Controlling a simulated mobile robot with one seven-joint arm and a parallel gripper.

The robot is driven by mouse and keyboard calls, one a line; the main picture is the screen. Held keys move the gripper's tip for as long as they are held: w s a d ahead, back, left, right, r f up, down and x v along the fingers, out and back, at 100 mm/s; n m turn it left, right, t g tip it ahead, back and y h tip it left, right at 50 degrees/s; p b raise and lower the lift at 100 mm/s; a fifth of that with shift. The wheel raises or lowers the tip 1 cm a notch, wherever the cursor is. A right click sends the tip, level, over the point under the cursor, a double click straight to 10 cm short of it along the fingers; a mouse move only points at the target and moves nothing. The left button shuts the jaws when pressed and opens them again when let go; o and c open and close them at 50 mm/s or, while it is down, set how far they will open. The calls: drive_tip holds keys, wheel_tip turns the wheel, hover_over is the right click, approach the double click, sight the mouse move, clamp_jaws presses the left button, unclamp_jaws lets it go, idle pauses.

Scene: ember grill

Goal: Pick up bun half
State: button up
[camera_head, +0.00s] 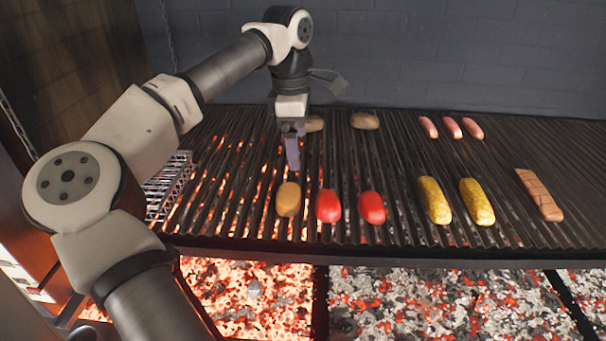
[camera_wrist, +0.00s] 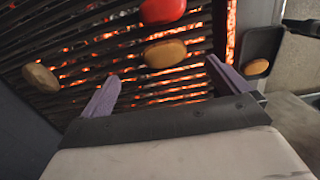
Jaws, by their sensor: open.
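A golden-brown oval piece that looks like the bun half (camera_head: 288,199) lies on the grill grate, left of two red pieces. It also shows in the wrist view (camera_wrist: 165,53), just beyond the fingertips. My gripper (camera_head: 291,158) points down above the grate, behind the bun half in the head view. In the wrist view its two purple fingers (camera_wrist: 162,72) are spread apart, with nothing between them but grate below. The gripper and the bun half appear apart.
Two red pieces (camera_head: 329,206) (camera_head: 372,207) lie right of the bun half. Browner oval pieces (camera_head: 364,120) (camera_head: 314,123) lie at the back. Corn (camera_head: 434,200), sausages (camera_head: 451,128) and a scored orange slab (camera_head: 539,195) lie farther right. Glowing coals (camera_head: 245,295) show below. A dark tray (camera_wrist: 275,43) holds another tan piece.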

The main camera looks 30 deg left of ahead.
drive_tip(key=a, duration=0.2)
drive_tip(key=b, duration=0.4)
hover_over(288, 192)
drive_tip(key=shift+g+y, duration=0.3)
wheel_tip(288, 192, down, 8)
drive_tip(key=shift+s+r, duration=0.1)
wheel_tip(288, 192, down, 6)
drive_tip(key=b, duration=0.4)
drive_tip(key=shift+r, duration=0.1)
drive_tip(key=c, duration=0.6)
